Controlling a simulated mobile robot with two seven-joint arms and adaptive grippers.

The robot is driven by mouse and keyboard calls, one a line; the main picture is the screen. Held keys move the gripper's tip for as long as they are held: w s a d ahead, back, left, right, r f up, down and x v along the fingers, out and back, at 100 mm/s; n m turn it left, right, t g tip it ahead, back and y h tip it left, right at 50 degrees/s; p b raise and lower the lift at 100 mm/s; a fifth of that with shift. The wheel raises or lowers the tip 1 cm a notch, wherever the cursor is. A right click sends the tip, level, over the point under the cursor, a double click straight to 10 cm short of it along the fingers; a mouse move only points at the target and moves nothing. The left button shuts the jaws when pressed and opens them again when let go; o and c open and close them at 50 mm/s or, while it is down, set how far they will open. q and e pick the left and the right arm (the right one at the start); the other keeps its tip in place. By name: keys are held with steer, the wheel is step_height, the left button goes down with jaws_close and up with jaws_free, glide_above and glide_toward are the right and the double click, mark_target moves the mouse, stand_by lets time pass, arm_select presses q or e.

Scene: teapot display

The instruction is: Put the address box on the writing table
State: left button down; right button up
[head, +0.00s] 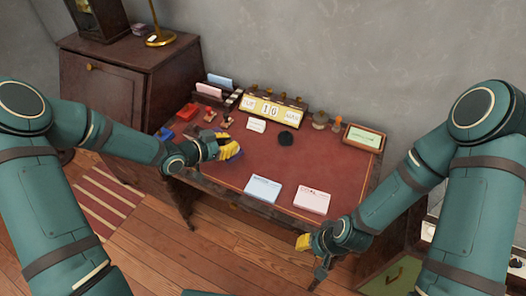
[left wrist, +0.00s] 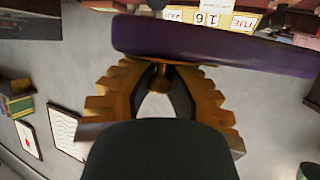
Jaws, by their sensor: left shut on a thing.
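My left gripper (head: 232,149) is above the left part of the writing table (head: 230,180). In the left wrist view its stepped yellow fingers (left wrist: 160,92) close on a small brass knob (left wrist: 161,78) of a dark purple, slab-like thing (left wrist: 210,46). Most of that thing is hidden in the head view, and I cannot tell whether it is the address box. A wooden box with a green label (head: 365,136) stands at the table's back right. My right gripper (head: 303,242) is beyond the table's front edge at the right; its jaw opening is unclear.
A calendar (head: 270,109) and a card rack stand along the back. Stamps (head: 210,115) and red and blue pads are at the left. Blue (head: 263,189) and pink (head: 312,201) card stacks lie near the front edge. A dark cabinet (head: 120,80) stands left.

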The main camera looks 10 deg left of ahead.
arm_select(q)
steer(key=f, duration=0.2)
steer(key=f+b, duration=0.1)
steer(key=f, duration=0.2)
steer(key=shift+w+a+f, duration=0.1)
steer(key=shift+w+f, duration=0.3)
steer(key=shift+f+b, duration=0.55)
steer(key=shift+f, duration=1.8)
steer(key=shift+f, duration=0.15)
steer(key=c, duration=1)
jaws_free()
